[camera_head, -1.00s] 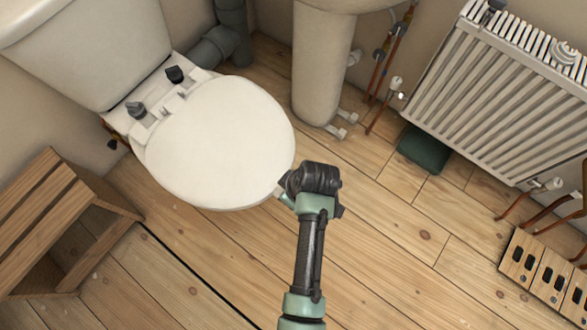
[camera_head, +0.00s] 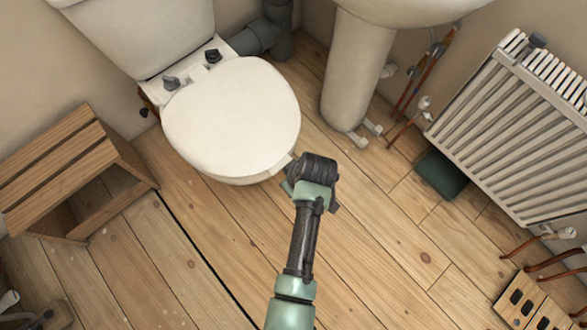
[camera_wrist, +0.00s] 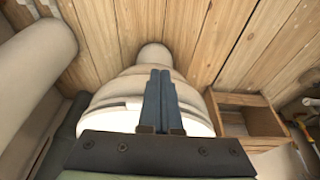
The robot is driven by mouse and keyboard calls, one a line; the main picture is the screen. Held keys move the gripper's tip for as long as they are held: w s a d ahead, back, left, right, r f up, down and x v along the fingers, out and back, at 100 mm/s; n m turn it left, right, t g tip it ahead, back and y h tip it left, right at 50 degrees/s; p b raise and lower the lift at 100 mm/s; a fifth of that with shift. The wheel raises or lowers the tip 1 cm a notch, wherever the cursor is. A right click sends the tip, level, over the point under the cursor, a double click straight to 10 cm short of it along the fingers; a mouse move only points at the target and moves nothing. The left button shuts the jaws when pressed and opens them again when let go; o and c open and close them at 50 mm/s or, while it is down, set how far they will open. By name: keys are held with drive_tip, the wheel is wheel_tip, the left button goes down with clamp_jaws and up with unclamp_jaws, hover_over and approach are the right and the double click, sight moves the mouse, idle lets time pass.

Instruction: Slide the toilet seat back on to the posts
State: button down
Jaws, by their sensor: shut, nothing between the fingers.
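The toilet seat, with its white lid down (camera_head: 232,118), lies over the bowl of the toilet. At its rear, two dark posts (camera_head: 170,83) (camera_head: 212,56) stand on the white ledge, close to the seat's back edge; whether the seat is fully around them cannot be made out. My gripper (camera_wrist: 160,74) is shut and empty at the seat's front right edge in the head view. In the wrist view its fingers reach over the white seat edge (camera_wrist: 112,117), with the bowl beyond. Contact between fingertips and seat is hard to tell.
A wooden stool (camera_head: 55,165) stands left of the toilet. A basin pedestal (camera_head: 355,80) and pipes are to the right, then a radiator (camera_head: 510,125) with a dark green box (camera_head: 441,175) beside it. The plank floor in front (camera_head: 215,225) is mostly clear.

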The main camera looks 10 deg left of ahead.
drive_tip(key=p+v, duration=0.4)
drive_tip(key=v, duration=0.6)
drive_tip(key=shift+s+d, duration=0.2)
